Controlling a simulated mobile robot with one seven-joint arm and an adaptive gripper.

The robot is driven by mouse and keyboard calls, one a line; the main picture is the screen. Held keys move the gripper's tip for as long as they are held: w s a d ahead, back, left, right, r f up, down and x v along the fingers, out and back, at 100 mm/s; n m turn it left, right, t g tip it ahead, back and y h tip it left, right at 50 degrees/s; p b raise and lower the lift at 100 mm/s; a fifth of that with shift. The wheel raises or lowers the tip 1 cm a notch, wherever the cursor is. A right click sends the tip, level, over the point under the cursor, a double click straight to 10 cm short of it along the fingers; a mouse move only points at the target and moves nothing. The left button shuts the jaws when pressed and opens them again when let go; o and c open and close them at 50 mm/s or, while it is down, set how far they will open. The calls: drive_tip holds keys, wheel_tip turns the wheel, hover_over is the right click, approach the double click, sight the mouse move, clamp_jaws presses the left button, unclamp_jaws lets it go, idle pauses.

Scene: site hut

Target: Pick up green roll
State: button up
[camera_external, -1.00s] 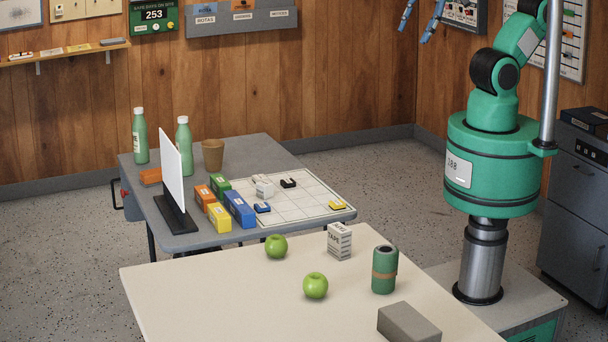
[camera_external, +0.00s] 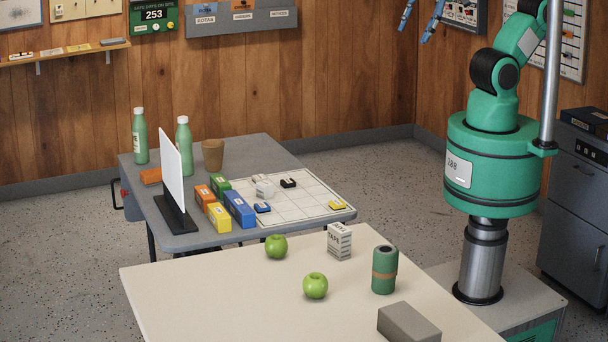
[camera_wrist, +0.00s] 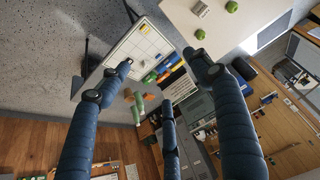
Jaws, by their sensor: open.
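A white tape box (camera_external: 339,242) and two green apples (camera_external: 276,246) (camera_external: 315,286) stand left of the roll. A grey block (camera_external: 409,322) lies in front of it. Behind is a grey table (camera_external: 262,148) with bottles, coloured boxes and a gridded board. The cream table's left part is clear.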

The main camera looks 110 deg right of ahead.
drive_tip(key=shift+o, duration=0.4)
drive_tip(key=w+a+g, duration=0.1)
drive_tip(key=w+a, duration=0.2)
drive_tip(key=w, duration=0.4)
drive_tip(key=w+a, duration=0.4)
drive_tip(key=w, duration=0.2)
drive_tip(key=g, duration=0.5)
hover_over(384, 250)
drive_tip(key=shift+m, duration=0.4)
wheel_tip(384, 250, down, 35)
drive_tip(key=shift+d+r, duration=0.1)
drive_tip(key=shift+d, duration=0.05)
drive_tip(key=shift+a+f, duration=0.2)
drive_tip(key=shift+f, duration=0.2)
